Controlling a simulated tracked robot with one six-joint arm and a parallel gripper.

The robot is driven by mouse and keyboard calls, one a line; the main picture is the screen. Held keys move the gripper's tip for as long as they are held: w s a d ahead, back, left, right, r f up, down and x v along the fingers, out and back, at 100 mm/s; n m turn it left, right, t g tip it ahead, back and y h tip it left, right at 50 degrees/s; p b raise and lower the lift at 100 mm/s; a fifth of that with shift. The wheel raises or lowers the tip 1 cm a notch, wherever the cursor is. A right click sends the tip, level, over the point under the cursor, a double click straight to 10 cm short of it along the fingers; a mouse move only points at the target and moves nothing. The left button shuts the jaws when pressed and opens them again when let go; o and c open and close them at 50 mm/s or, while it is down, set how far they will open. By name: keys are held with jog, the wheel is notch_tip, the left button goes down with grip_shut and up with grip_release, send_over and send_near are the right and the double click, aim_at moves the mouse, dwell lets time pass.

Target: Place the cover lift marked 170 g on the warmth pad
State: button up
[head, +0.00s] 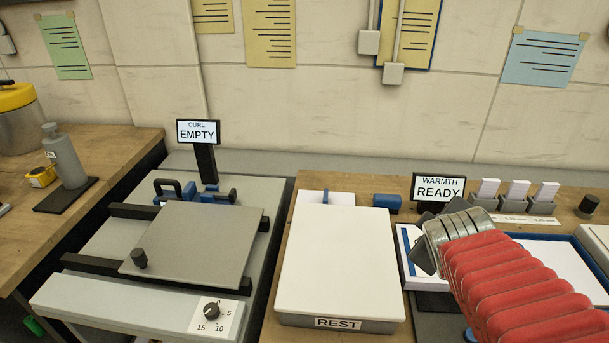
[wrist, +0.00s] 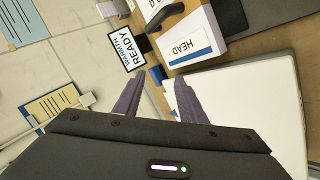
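My gripper (head: 424,256) is over the right side of the bench, its dark fingers partly hidden by its own wrist. In the wrist view my gripper (wrist: 154,92) has its two fingers apart with nothing between them. The warmth sign (head: 438,188) reads WARMTH READY and also shows in the wrist view (wrist: 125,51). I cannot clearly make out the warmth pad; my arm covers much of the area in front of the sign. A white, blue-edged sheet or block (head: 404,238) shows beside my gripper. I cannot read a 170 g mark on anything.
A white slab (head: 338,262) labelled REST lies left of my gripper. Further left stands the curl press (head: 198,245), its sign reading EMPTY. Three small card holders (head: 515,203) stand at the back right. A HEAD label (wrist: 188,46) shows in the wrist view.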

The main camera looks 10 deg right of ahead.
jog(key=s+a+m+g+y, duration=0.1)
jog(key=s+a+m+y, duration=0.1)
jog(key=s+a, duration=0.3)
jog(key=s+a+m+g+y, duration=0.2)
jog(key=s+a+m+y, duration=0.1)
jog(key=a, duration=1.1)
jog(key=shift+s+f+m, duration=0.45)
jog(key=shift+s+m, duration=0.35)
jog(key=shift+s, duration=0.25)
